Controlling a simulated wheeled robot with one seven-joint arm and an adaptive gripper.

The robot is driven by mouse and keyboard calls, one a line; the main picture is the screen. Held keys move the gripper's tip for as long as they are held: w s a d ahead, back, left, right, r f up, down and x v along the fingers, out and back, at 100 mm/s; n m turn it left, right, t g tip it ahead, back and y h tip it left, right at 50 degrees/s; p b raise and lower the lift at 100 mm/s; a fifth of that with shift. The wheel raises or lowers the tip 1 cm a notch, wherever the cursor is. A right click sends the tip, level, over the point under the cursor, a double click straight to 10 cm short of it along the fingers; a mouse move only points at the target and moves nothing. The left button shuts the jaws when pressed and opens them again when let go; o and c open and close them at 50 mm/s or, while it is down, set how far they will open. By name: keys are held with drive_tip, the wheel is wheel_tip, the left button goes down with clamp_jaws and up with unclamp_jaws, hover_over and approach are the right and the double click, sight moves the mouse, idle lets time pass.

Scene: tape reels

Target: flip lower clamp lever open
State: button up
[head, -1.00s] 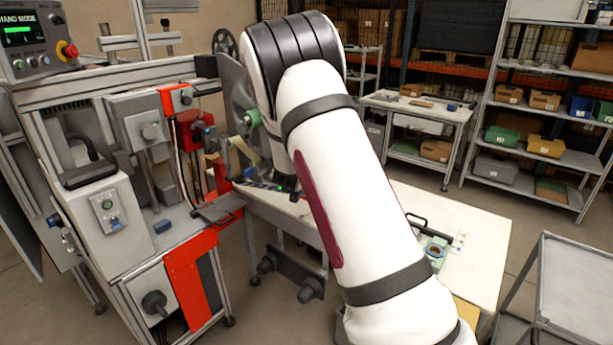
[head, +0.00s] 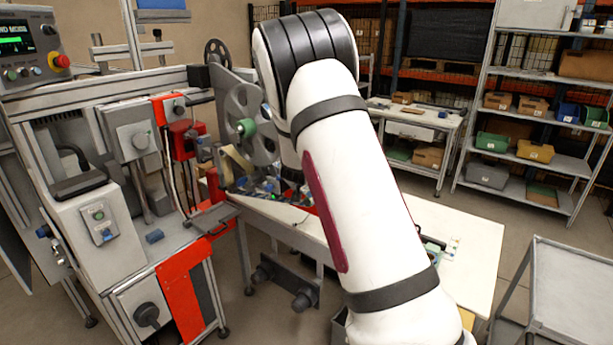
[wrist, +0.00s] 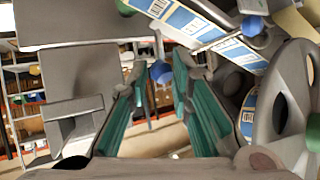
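My gripper (wrist: 160,74) is open in the wrist view, its two teal-lined fingers spread with nothing clasped between the pads. A small blue knob (wrist: 160,70) shows between the fingertips; it may be the end of a clamp lever, and I cannot tell whether the fingers touch it. Another blue knob (wrist: 252,25) sits higher and to the right, by a strip with blue-and-white labels (wrist: 185,22). I cannot clearly tell which part is the lower clamp lever. In the head view my arm hides the gripper and the area just behind it.
A grey reel with a green hub (head: 246,128) stands left of my arm. The red-and-grey machine (head: 183,285) is at left. The white table (head: 455,245) extends behind my arm. A grey cart (head: 575,280) stands at right, with shelves (head: 540,130) behind.

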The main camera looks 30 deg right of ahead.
drive_tip(key=shift+o, duration=1)
drive_tip(key=shift+f, duration=0.1)
drive_tip(key=shift+a, duration=0.1)
drive_tip(key=v, duration=1.2)
